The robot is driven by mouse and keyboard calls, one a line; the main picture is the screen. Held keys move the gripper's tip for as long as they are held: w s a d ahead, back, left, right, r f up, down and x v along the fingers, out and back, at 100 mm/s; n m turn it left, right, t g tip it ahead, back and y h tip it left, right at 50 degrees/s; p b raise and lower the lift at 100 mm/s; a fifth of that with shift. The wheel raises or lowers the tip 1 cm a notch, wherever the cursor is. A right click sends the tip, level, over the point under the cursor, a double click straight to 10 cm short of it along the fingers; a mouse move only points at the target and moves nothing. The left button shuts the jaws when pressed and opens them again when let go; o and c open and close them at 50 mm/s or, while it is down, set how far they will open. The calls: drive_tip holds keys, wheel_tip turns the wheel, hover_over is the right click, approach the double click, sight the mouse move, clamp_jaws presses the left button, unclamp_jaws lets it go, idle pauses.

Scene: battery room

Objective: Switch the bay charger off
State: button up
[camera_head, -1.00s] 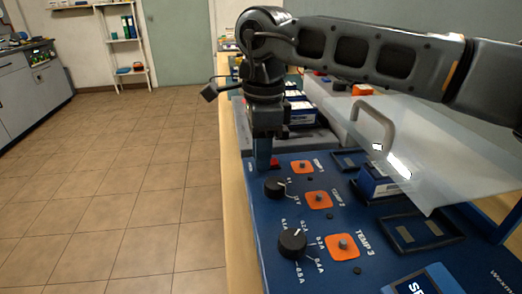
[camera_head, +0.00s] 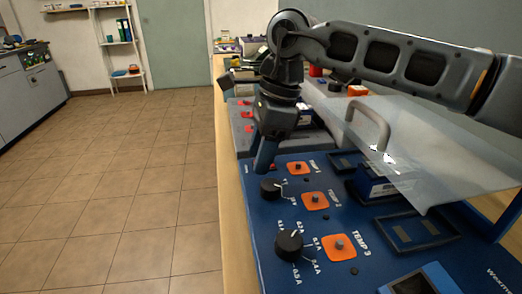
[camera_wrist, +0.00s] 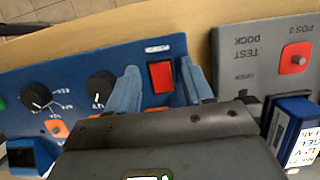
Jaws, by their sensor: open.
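The bay charger is a blue panel (camera_head: 330,235) on the bench, with black knobs, orange TEMP pads and a clear lid with a grey handle. A red rectangular switch (camera_wrist: 161,77) sits near the panel's edge in the wrist view. I cannot tell its on or off position. My gripper (camera_wrist: 160,68) is open, its two blue fingers on either side of the switch in that view, with nothing between them but the switch. Contact cannot be told.
A black knob (camera_head: 271,188) is close to my gripper. The clear lid (camera_head: 430,150) slopes over the panel's right side. Batteries stand nearby. The tiled floor at left is clear.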

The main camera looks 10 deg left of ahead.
drive_tip(key=v, duration=0.7)
drive_tip(key=shift+r, duration=0.35)
drive_tip(key=shift+d, duration=0.1)
drive_tip(key=shift+r, duration=0.1)
